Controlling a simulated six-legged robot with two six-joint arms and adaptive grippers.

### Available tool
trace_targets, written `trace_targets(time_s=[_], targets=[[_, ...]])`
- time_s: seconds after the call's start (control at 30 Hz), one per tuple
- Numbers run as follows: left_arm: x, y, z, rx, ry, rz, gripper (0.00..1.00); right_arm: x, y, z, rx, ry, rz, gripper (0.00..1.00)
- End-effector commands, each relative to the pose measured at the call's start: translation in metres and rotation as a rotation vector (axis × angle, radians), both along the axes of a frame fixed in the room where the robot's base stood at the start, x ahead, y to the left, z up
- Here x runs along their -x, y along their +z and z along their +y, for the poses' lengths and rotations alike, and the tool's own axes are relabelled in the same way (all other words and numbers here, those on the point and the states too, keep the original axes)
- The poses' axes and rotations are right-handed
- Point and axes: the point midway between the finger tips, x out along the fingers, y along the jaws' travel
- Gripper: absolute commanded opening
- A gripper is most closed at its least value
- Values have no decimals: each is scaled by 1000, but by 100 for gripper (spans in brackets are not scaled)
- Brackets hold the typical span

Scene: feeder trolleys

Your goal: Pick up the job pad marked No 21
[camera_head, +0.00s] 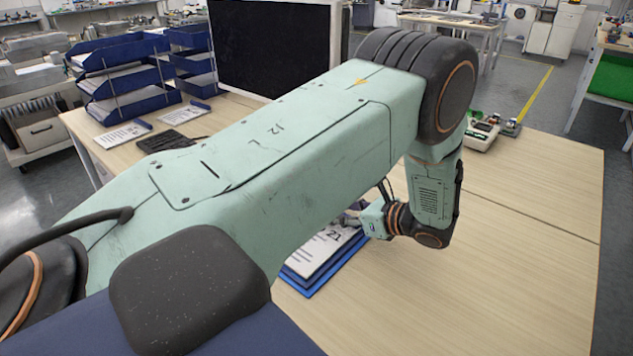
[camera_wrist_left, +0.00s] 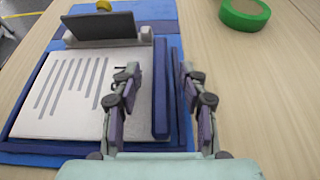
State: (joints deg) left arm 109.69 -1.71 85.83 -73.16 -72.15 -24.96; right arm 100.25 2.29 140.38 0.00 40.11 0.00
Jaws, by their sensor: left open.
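The job pad marked 21 (camera_head: 325,247) lies on the table, mostly behind my left arm in the head view. It shows a white sheet over a blue base. In the left wrist view the white sheet (camera_wrist_left: 62,105) has grey printed lines, and a dark clip plate stands at its far end; no number is legible there. My left gripper (camera_wrist_left: 158,74) is open. Its fingers straddle the pad's raised blue right edge (camera_wrist_left: 161,100), one over the sheet side and one outside. I cannot tell whether they touch it. My right gripper is not in view.
A green tape roll (camera_wrist_left: 244,14) lies to the right of the pad. The table's right part (camera_head: 540,200) is clear.

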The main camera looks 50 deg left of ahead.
Motion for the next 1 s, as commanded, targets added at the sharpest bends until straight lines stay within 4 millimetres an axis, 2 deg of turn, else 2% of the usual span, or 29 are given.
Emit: trace_targets(time_s=[0.07, 0.57, 1.0], targets=[[-1, 0, 0, 0, 0, 0, 42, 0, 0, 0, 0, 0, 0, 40], [-1, 0, -1, 0, 0, 0, 0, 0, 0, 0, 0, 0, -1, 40], [-1, 2, -1, 0, 0, 0, 0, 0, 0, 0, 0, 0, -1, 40]])
